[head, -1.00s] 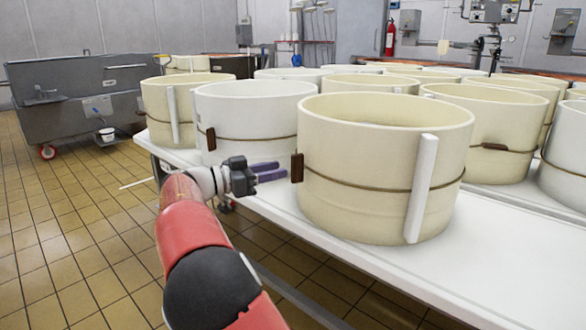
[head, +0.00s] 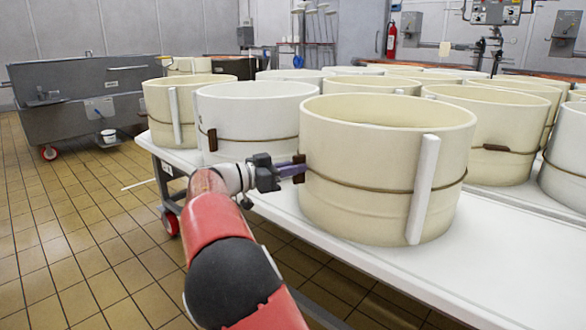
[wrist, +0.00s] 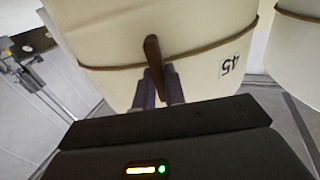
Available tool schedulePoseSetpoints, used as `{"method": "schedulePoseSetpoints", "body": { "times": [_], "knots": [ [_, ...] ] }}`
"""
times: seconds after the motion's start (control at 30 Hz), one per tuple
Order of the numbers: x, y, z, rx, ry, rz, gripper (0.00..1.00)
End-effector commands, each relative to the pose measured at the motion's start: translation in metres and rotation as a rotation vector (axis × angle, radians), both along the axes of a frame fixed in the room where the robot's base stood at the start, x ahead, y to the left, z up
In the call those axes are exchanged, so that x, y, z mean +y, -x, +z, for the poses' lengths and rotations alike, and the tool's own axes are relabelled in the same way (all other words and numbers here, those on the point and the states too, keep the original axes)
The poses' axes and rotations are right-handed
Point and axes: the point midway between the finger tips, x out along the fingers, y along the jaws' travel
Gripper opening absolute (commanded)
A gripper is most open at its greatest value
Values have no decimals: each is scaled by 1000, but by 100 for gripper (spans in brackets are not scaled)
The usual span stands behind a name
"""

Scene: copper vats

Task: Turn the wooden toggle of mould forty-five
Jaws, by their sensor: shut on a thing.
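Mould forty-five (head: 370,205) is the large cream round mould at the front of the white table. In the wrist view (wrist: 205,40) its label "45" (wrist: 230,66) shows upside down, right of the toggle. A thin brown cord (head: 385,188) runs around it. Its dark brown wooden toggle (head: 301,160) is at the mould's left side; in the wrist view (wrist: 152,48) it points along my fingers. My gripper (head: 297,171), with purple fingers, is shut on the toggle. In the wrist view the fingers (wrist: 160,86) lie on either side of its near end.
A white mould (head: 255,120) with its own toggle (head: 212,139) stands close behind my gripper. Other moulds crowd the table (head: 490,250) behind and to the right. The tiled floor (head: 80,230) at left is clear up to a grey steel vat (head: 75,110).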

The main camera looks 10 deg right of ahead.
Motion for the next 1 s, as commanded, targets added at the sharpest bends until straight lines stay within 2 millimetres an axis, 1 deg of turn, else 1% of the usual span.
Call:
{"method": "schedulePoseSetpoints", "body": {
  "times": [0.27,0.47,0.67,1.0],
  "knots": [
    [0,0,0,21,5,1,0],
    [1,-1,1,103,26,1,0],
    [1,-2,1,254,62,2,0],
    [2,-4,1,569,141,1,0]
  ]
}}
